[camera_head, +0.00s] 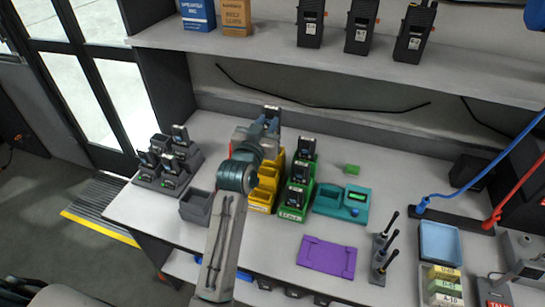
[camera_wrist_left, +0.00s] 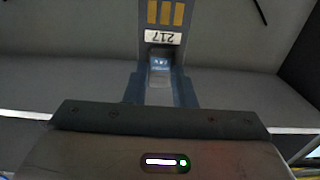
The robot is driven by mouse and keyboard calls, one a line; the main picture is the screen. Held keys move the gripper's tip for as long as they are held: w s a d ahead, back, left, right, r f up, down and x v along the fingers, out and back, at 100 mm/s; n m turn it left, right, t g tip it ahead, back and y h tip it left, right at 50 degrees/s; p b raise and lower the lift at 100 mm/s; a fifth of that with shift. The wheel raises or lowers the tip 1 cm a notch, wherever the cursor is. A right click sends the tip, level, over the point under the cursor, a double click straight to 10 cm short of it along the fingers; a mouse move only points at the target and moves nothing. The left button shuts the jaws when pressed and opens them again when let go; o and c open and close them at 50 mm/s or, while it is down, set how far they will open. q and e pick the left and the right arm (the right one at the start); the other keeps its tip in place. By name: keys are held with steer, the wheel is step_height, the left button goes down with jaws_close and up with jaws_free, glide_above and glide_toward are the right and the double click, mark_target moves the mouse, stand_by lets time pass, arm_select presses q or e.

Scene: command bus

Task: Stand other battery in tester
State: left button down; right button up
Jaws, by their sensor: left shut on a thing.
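My left gripper (camera_head: 268,122) is shut on a dark battery (camera_head: 271,112), held up above the back of the counter, behind the yellow rack. In the left wrist view the battery (camera_wrist_left: 165,38) shows gold contacts and a white label reading 217, upside down. The teal tester (camera_head: 328,202), with a lit green screen and a blue knob, lies on the counter to the right of the green rack, apart from the gripper. Its left part looks empty of any battery. My right gripper is not in view.
A yellow rack (camera_head: 260,196) and a green rack (camera_head: 291,213) holding several dark units stand side by side. A grey rack (camera_head: 148,182) and a grey bin (camera_head: 194,210) are left. A purple mat (camera_head: 327,257) lies in front. A shelf (camera_head: 330,62) overhangs the back.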

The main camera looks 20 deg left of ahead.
arm_select(q)
steer(key=shift+w+r, duration=0.5)
steer(key=shift+w, duration=0.1)
step_height(320, 180, down, 9)
steer(key=p, duration=0.2)
steer(key=shift+p, duration=0.4)
steer(key=shift+f, duration=0.3)
